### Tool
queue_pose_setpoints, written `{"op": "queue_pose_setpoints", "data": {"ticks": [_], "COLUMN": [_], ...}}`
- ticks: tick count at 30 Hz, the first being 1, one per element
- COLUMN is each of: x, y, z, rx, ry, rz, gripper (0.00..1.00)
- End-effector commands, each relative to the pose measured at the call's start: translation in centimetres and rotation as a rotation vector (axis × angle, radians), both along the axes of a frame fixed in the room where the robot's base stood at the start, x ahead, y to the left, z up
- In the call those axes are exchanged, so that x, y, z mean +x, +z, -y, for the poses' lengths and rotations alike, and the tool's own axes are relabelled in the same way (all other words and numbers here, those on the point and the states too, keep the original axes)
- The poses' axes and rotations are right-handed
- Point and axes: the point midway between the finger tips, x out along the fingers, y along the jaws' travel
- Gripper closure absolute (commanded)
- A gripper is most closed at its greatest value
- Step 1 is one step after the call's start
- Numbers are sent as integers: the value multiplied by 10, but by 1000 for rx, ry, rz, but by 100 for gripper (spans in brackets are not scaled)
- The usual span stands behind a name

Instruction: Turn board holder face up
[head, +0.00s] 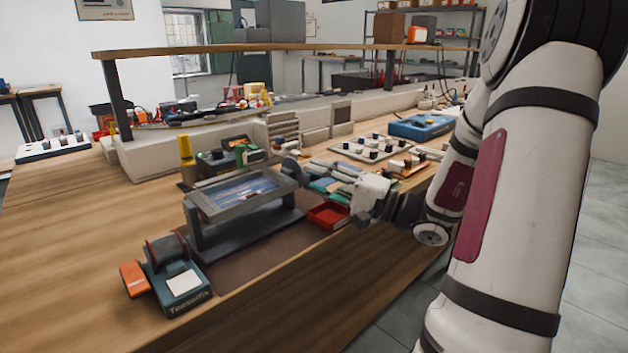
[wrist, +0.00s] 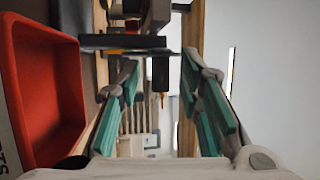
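The board holder (head: 218,212) is a grey rectangular frame on a dark stand on the bench, with a bluish panel inside. Its top looks roughly level, slightly tilted; I cannot tell which face is up. My gripper (head: 307,173) is just right of the holder's right end in the head view. In the wrist view my gripper (wrist: 163,95) has its two teal-padded fingers wide apart with nothing gripped. A dark bar, seemingly the holder's end (wrist: 122,42), lies ahead of the fingertips, apparently apart from them. The holder's far side is hidden.
A red tray (head: 328,216) sits under my gripper and shows at left in the wrist view (wrist: 14,100). A teal tool base (head: 183,283) stands at the front left. A yellow bottle (head: 186,150) and electronics stand behind the holder.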

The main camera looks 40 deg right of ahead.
Motion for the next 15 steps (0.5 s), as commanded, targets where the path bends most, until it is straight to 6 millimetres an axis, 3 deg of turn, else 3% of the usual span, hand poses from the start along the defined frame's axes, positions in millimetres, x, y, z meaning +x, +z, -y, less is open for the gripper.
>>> {"op": "queue_pose_setpoints", "data": {"ticks": [13, 15], "x": [9, 9], "y": [2, 2], "z": [-4, -4], "rx": [-1, -1], "ry": [0, 0], "rz": [0, 0], "gripper": [67, 83]}}
